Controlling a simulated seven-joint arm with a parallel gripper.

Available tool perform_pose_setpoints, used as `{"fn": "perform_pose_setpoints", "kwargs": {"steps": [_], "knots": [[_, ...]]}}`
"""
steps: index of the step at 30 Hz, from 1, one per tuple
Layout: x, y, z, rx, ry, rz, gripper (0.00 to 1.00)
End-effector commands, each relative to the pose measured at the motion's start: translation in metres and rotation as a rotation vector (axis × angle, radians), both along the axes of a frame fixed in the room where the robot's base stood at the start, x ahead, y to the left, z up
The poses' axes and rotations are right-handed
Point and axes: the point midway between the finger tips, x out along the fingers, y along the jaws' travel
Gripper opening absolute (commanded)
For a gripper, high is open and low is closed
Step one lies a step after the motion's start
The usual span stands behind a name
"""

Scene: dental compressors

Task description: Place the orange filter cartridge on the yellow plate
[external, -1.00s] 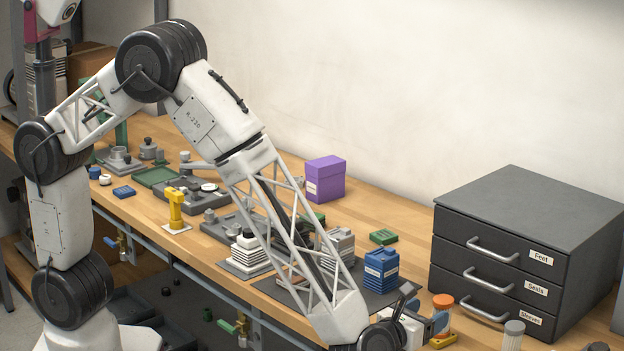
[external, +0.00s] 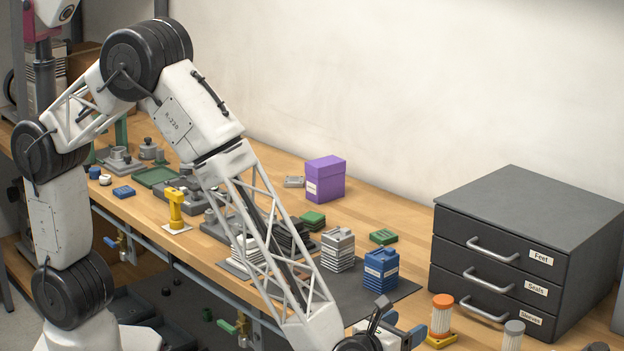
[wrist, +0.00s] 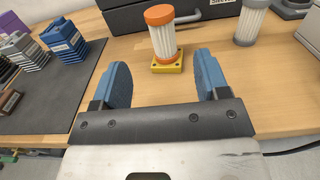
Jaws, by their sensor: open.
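The orange filter cartridge (external: 442,315) has an orange cap and a white pleated body. It stands upright on the yellow plate (external: 440,341) at the bench's right front. In the wrist view the cartridge (wrist: 162,35) rests on the yellow plate (wrist: 168,66), and its orange lower rim meets the plate. My gripper (wrist: 163,75) is open and empty, its two blue fingers apart. The cartridge stands ahead of the fingertips, with a gap between. In the external view my gripper (external: 402,335) is partly cut off, left of the cartridge.
A grey drawer cabinet (external: 530,245) stands behind the cartridge. A grey-capped filter cartridge (external: 513,337) stands to its right. A blue block (external: 381,271) and a grey ribbed block (external: 338,250) stand on a dark mat (external: 402,291) to the left. Bare bench lies around the plate.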

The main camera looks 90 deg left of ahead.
Motion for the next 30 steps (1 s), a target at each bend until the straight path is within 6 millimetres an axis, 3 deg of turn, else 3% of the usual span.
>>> {"fn": "perform_pose_setpoints", "kwargs": {"steps": [11, 17, 23, 30], "knots": [[-0.001, 0.003, 0.003, -0.01, -0.001, 0.009, 0.68], [-0.015, 0.028, 0.024, -0.095, -0.018, 0.095, 0.68], [-0.054, 0.078, 0.062, -0.288, -0.061, 0.28, 0.68], [-0.127, 0.134, 0.106, -0.602, -0.157, 0.556, 0.68]]}}
